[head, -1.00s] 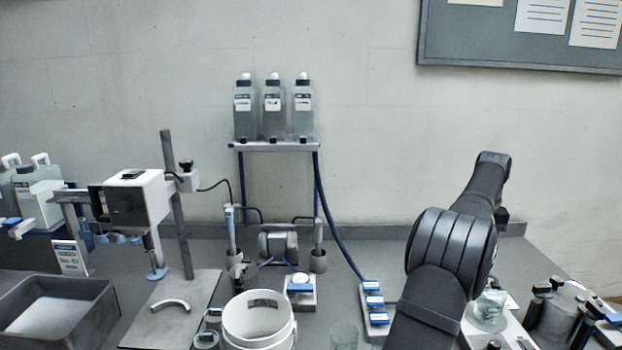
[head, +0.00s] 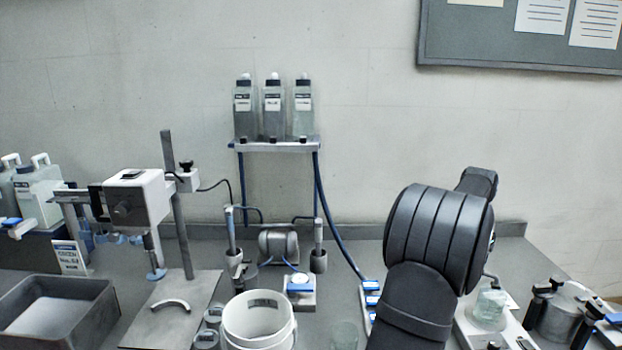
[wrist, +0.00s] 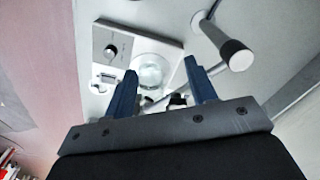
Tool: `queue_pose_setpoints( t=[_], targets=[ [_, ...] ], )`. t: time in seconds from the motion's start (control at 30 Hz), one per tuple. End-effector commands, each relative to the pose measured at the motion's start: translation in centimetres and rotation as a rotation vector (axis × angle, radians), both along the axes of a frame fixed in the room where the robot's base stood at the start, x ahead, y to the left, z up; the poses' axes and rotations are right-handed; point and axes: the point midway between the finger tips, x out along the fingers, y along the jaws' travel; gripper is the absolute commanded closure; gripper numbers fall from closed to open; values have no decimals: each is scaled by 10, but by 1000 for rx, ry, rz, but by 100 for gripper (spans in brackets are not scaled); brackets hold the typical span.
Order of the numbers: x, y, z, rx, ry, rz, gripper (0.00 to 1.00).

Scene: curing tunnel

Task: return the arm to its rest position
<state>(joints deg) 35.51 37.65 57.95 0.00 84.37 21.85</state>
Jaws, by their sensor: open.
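My gripper (wrist: 163,85) shows in the wrist view with two blue fingers spread apart and nothing between them. It is above a white device with a knob (wrist: 110,50) and a round clear vessel (wrist: 150,70). In the head view my arm rises at the right of the bench, with a large dark joint in front. The gripper itself is hidden behind the arm there. A glass beaker (head: 490,307) stands on a white base (head: 510,332) just right of the arm.
A white bucket (head: 260,322), a stand with a white head (head: 138,198) and a grey tray (head: 60,312) fill the left and middle. Three bottles (head: 273,110) stand on a shelf at the wall. A metal pot (head: 556,318) is at the right.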

Motion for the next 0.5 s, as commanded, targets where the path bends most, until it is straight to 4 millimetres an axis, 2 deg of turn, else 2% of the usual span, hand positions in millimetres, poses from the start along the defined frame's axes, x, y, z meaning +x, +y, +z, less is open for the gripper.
queue_pose_setpoints(
  t=[0.5],
  targets=[
    [-6, 40, 0, 0, 0, -379, 49]
  ],
)
